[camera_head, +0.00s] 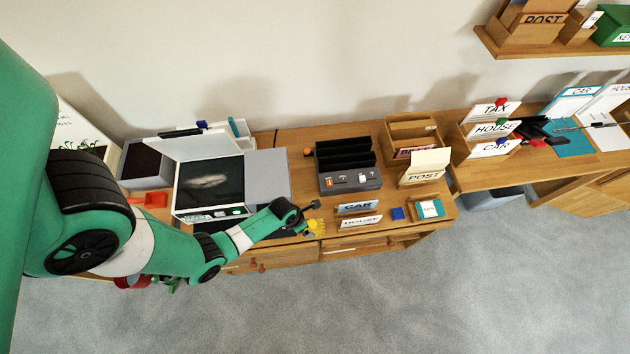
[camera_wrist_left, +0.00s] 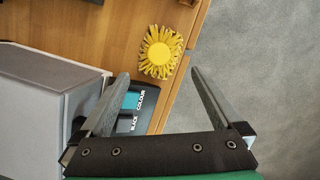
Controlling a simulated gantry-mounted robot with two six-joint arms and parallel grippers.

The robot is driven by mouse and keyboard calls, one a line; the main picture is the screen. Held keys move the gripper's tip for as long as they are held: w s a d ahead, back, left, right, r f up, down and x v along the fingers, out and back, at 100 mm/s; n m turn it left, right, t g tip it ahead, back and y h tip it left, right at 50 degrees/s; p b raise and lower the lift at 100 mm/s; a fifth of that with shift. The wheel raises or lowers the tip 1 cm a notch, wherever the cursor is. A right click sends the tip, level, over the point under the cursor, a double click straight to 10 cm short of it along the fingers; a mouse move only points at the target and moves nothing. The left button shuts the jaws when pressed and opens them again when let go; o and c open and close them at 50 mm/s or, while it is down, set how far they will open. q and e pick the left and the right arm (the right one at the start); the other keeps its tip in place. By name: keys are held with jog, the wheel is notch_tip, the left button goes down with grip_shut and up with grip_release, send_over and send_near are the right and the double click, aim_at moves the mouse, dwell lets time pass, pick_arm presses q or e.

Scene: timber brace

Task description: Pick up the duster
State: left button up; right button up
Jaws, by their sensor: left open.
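The duster (camera_head: 316,226) is a round yellow fringed thing near the front edge of the wooden desk. My right gripper is not in view.
A grey and white printer (camera_head: 267,175) stands left of the duster. A black sorter (camera_head: 347,165) is behind. Open floor (camera_head: 400,300) lies in front.

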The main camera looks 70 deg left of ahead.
aim_at(311, 225)
pick_arm(q)
jog(key=b+x, duration=0.2)
jog(key=x, duration=0.2)
jog(key=shift+f+b, duration=0.1)
jog(key=shift+b, duration=0.2)
jog(key=b+x, duration=0.1)
jog(key=x, duration=0.1)
jog(key=w+b+x, duration=0.1)
jog(key=x, duration=0.2)
jog(key=shift+b, duration=0.4)
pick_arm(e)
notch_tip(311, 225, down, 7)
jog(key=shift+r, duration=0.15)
pick_arm(q)
jog(key=c, duration=1.3)
